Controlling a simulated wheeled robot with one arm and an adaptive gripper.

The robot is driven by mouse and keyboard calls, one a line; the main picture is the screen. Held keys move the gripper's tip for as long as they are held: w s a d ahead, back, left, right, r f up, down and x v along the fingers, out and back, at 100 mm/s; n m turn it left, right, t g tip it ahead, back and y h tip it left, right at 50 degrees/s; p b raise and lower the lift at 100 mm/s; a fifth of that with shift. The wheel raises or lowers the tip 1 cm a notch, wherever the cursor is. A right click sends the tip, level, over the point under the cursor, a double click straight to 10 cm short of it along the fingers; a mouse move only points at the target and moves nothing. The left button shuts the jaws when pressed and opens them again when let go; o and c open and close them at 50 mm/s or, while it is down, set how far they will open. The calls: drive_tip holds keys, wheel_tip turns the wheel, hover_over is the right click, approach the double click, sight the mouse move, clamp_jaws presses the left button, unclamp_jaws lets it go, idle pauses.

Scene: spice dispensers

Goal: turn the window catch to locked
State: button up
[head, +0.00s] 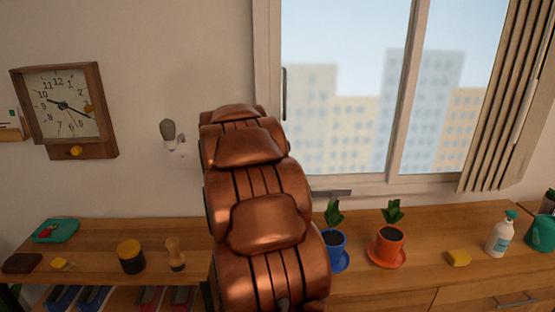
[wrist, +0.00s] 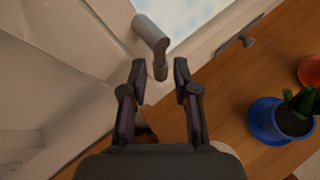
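A grey cranked lever (wrist: 152,35), which looks like the window catch, is at the left side of the window in the wrist view. Its end hangs just ahead of my open gripper (wrist: 161,78), close to the gap between the fingertips; contact cannot be told. In the head view a dark upright handle (head: 284,93) is on the window's left frame; whether it is the same part is unclear. My arm hides my gripper there. A small lever (head: 328,193) is low on the window frame; it also shows in the wrist view (wrist: 246,40).
A blue potted plant (head: 334,243) and an orange potted plant (head: 389,246) stand on the wooden counter below the window. A yellow sponge (head: 458,258) and a spray bottle (head: 501,236) are farther right. A clock (head: 64,107) hangs at left.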

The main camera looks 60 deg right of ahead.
drive_tip(key=v, duration=0.7)
